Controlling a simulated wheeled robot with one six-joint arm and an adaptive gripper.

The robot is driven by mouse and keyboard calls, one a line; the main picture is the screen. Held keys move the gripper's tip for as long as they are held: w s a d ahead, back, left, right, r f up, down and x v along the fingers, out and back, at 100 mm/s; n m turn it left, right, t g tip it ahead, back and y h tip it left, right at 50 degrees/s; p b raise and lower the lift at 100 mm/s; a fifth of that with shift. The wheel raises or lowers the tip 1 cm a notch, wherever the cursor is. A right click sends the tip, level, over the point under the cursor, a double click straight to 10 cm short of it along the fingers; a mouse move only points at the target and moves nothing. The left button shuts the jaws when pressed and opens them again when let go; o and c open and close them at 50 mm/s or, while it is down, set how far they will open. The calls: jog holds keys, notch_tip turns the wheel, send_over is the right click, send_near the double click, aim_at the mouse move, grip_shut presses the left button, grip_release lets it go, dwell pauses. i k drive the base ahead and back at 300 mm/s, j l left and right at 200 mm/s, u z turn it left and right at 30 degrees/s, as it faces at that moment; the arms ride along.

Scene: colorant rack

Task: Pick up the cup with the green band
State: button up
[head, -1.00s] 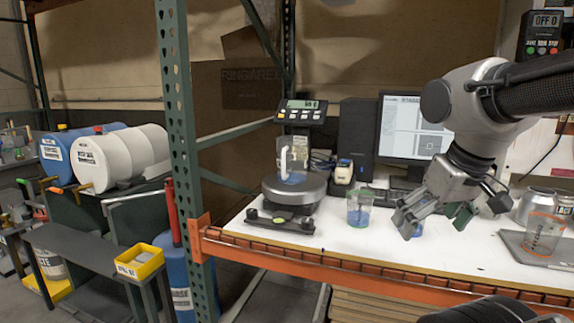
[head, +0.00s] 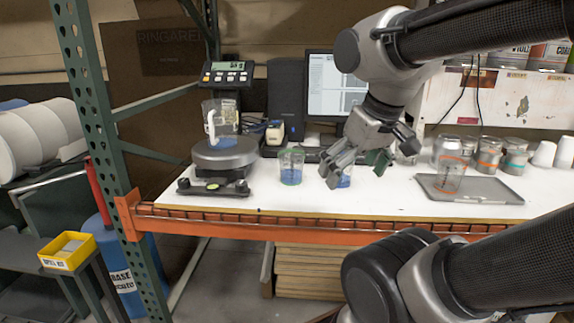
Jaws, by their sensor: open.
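A clear cup with a greenish band (head: 291,167) and blue liquid in it stands upright on the white bench, right of the scale. My gripper (head: 357,166) is open and points down, to the right of that cup and apart from it. Another clear cup with blue liquid (head: 345,180) stands at my gripper's fingers, which partly hide it; I cannot tell its band or whether the fingers touch it. A clear cup with an orange band (head: 448,178) stands on the grey tray at the right.
A round scale (head: 224,153) with a clear pitcher (head: 219,124) on it stands at left. The grey tray (head: 500,197) is at right, with several cans behind it. A monitor (head: 336,88) stands at the back. A green rack post (head: 100,130) rises at left.

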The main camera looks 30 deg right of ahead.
aim_at(291, 159)
jog(key=i+j, duration=0.15)
jog(key=j, duration=0.25)
jog(key=i+j, duration=0.1)
jog(key=j, duration=0.25)
jog(key=i+j, duration=0.15)
jog(key=j, duration=0.25)
